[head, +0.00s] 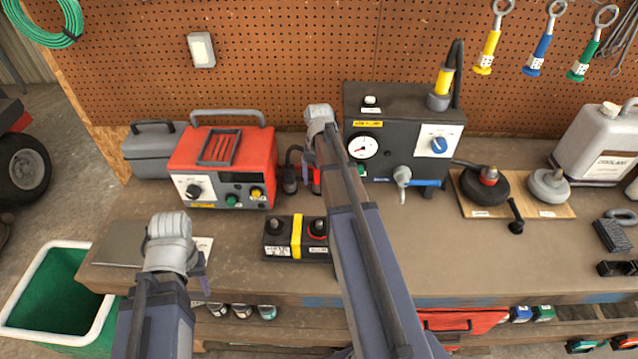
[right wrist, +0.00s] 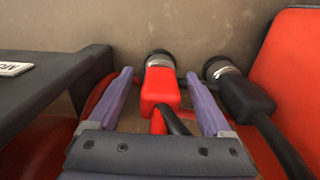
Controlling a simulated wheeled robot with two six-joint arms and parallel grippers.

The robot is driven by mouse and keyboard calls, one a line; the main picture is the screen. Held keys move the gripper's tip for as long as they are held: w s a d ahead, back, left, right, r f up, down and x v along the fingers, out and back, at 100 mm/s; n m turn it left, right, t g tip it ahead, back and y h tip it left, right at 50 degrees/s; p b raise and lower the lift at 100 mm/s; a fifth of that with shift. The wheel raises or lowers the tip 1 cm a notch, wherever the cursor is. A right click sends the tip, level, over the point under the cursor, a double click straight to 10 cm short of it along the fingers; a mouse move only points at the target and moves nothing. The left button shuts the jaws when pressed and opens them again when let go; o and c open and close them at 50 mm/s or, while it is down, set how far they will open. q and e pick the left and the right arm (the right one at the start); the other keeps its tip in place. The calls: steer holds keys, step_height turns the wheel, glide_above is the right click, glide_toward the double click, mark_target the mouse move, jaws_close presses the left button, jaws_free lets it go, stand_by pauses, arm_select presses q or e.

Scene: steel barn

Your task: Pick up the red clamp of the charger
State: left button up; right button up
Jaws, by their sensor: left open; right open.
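The charger (head: 222,165) is a red box with a grey handle and knobs, at the back left of the bench. Its red clamp (right wrist: 160,92) stands between the two purple fingers of my right gripper (right wrist: 157,75). The fingers are open, one on each side, with gaps to the clamp. In the head view my right arm hides most of the red clamp (head: 316,180). The black clamp (right wrist: 240,90) is outside the fingers, beside the charger; it also shows in the head view (head: 290,178). My left gripper (head: 203,268) is open and seems empty, over the bench's front left.
A battery (head: 278,250) with a yellow strap stands in front of the charger. A black test unit (head: 400,125) with a gauge stands right of the clamps, close to my right gripper. A green bin (head: 45,300) is off the bench's left end.

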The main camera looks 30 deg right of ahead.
jaws_close()
stand_by(0.7)
